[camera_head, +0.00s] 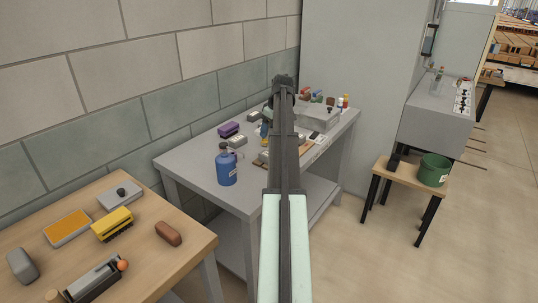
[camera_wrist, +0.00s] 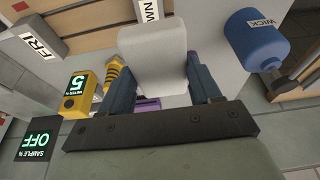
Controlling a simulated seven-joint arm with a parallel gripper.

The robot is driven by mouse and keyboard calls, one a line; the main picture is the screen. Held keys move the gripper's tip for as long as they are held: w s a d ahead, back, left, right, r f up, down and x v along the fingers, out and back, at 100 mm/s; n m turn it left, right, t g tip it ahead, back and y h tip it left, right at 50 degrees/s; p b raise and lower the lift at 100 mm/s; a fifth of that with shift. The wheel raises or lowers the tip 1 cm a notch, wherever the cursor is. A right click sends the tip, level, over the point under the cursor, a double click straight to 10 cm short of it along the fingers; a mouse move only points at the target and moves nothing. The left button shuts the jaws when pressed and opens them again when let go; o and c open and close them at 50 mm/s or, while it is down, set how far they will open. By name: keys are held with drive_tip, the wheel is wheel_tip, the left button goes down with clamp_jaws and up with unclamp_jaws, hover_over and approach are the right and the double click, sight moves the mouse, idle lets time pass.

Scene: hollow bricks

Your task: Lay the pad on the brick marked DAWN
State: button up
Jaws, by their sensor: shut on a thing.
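My gripper (camera_wrist: 160,75) shows in the wrist view, its two dark fingers on either side of a pale grey-white pad (camera_wrist: 153,52). It is shut on the pad and holds it above the workbench. Beyond the pad, at the top edge, is a white label ending in "WN" on the brick marked DAWN (camera_wrist: 149,9). The rest of that word and most of that brick are cut off or hidden by the pad. I cannot tell any contact between pad and brick. In the head view my own arm hides the gripper and pad.
A grey brick marked FRI (camera_wrist: 72,28) lies at upper left in the wrist view. A blue WICK bottle (camera_wrist: 255,38) is at right, also as a blue jug (camera_head: 227,166) in the head view. A yellow meter (camera_wrist: 77,98) and a purple object (camera_head: 229,130) are nearby.

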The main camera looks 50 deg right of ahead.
drive_tip(key=shift+d, duration=0.45)
drive_tip(key=shift+f, duration=4.65)
drive_tip(key=shift+f, duration=0.1)
drive_tip(key=o, duration=1)
drive_tip(key=v, duration=1.2)
